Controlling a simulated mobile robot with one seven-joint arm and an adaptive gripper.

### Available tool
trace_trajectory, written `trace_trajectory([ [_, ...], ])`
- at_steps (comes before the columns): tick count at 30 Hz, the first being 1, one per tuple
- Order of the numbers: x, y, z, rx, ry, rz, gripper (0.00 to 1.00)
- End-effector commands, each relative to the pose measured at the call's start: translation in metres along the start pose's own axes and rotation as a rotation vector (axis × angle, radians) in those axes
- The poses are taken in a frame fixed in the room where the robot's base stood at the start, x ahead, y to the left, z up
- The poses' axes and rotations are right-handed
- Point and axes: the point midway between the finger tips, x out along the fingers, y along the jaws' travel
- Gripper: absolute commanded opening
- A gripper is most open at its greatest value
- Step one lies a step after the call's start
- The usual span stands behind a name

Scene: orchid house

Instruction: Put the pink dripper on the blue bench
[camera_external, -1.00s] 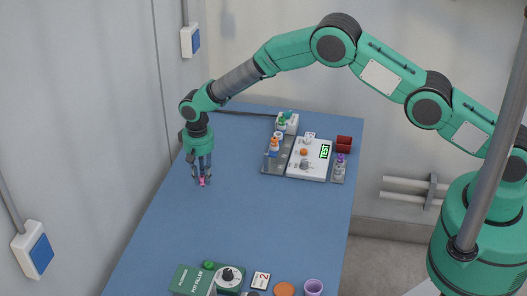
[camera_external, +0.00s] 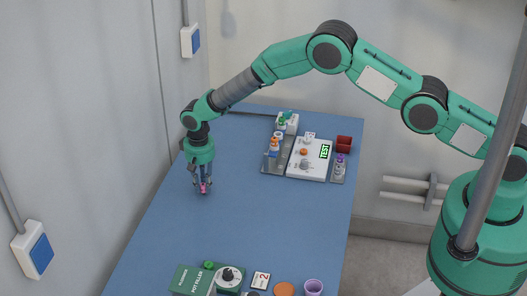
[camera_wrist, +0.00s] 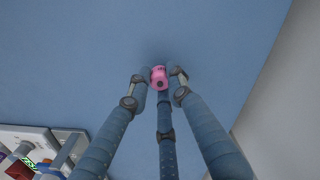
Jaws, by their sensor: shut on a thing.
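The pink dripper (camera_external: 204,188) is small and sits between the fingertips of my gripper (camera_external: 203,185), low over the left part of the blue bench (camera_external: 265,220). In the wrist view my gripper (camera_wrist: 160,80) has its fingers closed around the dripper (camera_wrist: 159,77), with the blue bench surface (camera_wrist: 120,40) behind it. I cannot tell whether the dripper touches the bench.
A white test board (camera_external: 309,172) and grey trays with small coloured parts stand at the back right, beside a dark red bin (camera_external: 344,144). A green pot filler box (camera_external: 192,279) and a purple cup (camera_external: 313,287) stand at the front. The bench middle is clear.

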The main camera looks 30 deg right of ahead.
Motion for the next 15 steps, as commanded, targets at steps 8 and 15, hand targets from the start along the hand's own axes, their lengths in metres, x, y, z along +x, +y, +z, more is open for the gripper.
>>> trace_trajectory([
  [8, 0.0029, 0.0000, -0.0001, 0.000, 0.000, 0.000, 0.32],
  [15, 0.0027, 0.0000, 0.0000, 0.000, 0.000, 0.000, 0.39],
])
